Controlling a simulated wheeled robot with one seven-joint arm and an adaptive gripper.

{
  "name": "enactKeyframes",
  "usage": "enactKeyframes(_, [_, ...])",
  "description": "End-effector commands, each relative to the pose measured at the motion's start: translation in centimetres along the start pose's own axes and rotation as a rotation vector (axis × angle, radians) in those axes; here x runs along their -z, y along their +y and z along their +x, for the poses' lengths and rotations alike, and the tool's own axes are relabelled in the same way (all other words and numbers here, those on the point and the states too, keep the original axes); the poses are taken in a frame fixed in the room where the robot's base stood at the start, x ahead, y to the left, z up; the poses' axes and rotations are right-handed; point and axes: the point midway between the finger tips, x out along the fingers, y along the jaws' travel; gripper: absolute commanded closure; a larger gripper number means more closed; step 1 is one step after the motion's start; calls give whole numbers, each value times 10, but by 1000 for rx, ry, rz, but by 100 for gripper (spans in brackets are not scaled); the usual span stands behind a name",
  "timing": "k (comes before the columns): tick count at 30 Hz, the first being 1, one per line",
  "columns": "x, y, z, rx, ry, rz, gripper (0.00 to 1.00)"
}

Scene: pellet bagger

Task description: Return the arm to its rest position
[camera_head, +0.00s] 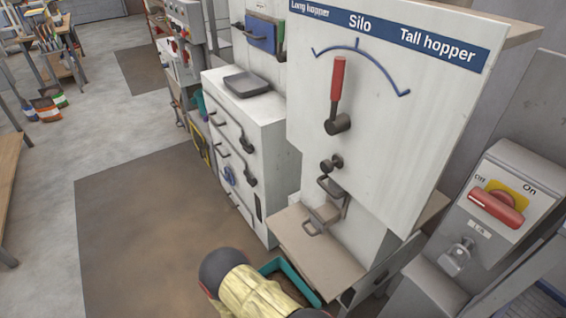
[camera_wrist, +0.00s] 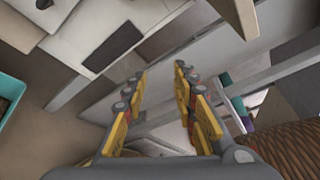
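My gripper (camera_wrist: 160,73) shows in the wrist view with its two yellow-and-grey fingers spread apart and nothing between them, so it is open and empty. It is held near the bagging machine, with pale panels and grey frame bars beyond the fingertips. In the head view only a cream-coloured part of my arm shows, at the bottom edge; the gripper itself is out of that view. The arm part hides some of a teal bin (camera_head: 271,268) below the machine's shelf. A teal bin also shows at the left edge of the wrist view (camera_wrist: 8,80).
The white silo panel (camera_head: 400,130) carries a red lever (camera_head: 337,80) pointing up. A beige shelf (camera_head: 318,255) juts out below it. A switch box with a red handle (camera_head: 496,208) stands at the right. White drawers (camera_head: 235,150) stand behind. Floor at the left is open.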

Motion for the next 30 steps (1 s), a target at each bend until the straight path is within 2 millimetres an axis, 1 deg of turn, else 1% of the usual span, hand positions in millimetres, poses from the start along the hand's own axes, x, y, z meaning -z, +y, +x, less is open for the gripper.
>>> enactKeyframes(1, [-2, -12, -4, 2, 54, 77, 72])
enactKeyframes(5, [-3, -40, -14, 21, 188, 270, 72])
enactKeyframes(10, [-14, -79, -30, 63, 380, 541, 72])
enactKeyframes(18, [-40, -138, -56, 153, 669, 938, 72])
enactKeyframes(30, [-85, -221, -84, 307, 1061, 1431, 72])
